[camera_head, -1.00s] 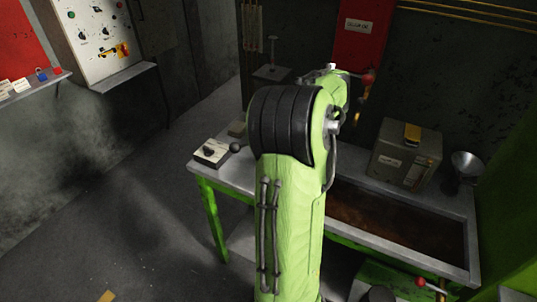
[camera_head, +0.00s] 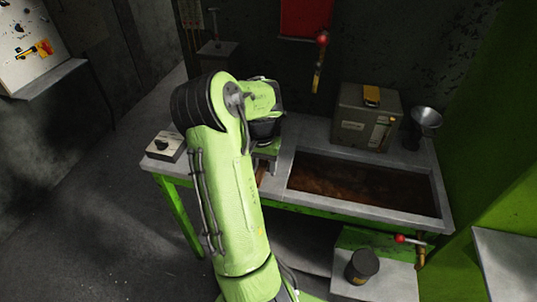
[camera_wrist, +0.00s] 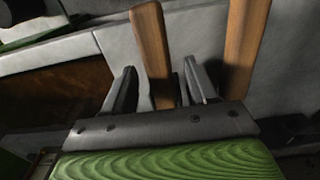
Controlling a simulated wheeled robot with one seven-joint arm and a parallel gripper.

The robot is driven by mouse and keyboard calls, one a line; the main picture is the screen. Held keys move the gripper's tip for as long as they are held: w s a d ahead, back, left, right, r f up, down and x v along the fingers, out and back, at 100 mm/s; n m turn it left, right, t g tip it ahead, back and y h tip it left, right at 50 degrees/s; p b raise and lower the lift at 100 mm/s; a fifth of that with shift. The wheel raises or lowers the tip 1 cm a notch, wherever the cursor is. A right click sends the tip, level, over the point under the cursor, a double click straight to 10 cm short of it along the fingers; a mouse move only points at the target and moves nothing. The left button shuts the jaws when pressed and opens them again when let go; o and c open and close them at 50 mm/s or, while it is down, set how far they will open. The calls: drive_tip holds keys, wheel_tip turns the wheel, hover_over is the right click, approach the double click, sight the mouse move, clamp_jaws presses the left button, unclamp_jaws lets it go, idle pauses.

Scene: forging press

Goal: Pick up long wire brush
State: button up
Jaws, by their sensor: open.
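Two wooden handles show in the wrist view: a left wooden handle (camera_wrist: 152,45) and a right wooden handle (camera_wrist: 245,45). Their brush ends are not visible, so I cannot tell which is the long wire brush. My gripper (camera_wrist: 162,82) is open. The left handle runs between its two dark fingers in the picture; contact cannot be told. The right handle is outside the right finger. In the head view my gripper is at the left part of the bench, mostly hidden by my arm.
The grey bench (camera_head: 420,219) has a sunken brown trough (camera_head: 365,186) right of my arm. A metal box (camera_head: 365,117) and a funnel (camera_head: 426,122) stand at the back right. A small switch box (camera_head: 166,146) sits at the left corner. A red-knobbed lever (camera_head: 320,60) hangs behind.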

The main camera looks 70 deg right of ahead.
wheel_tip(320, 180, down, 2)
drive_tip(key=shift+f, duration=0.2)
drive_tip(key=shift+r, duration=0.1)
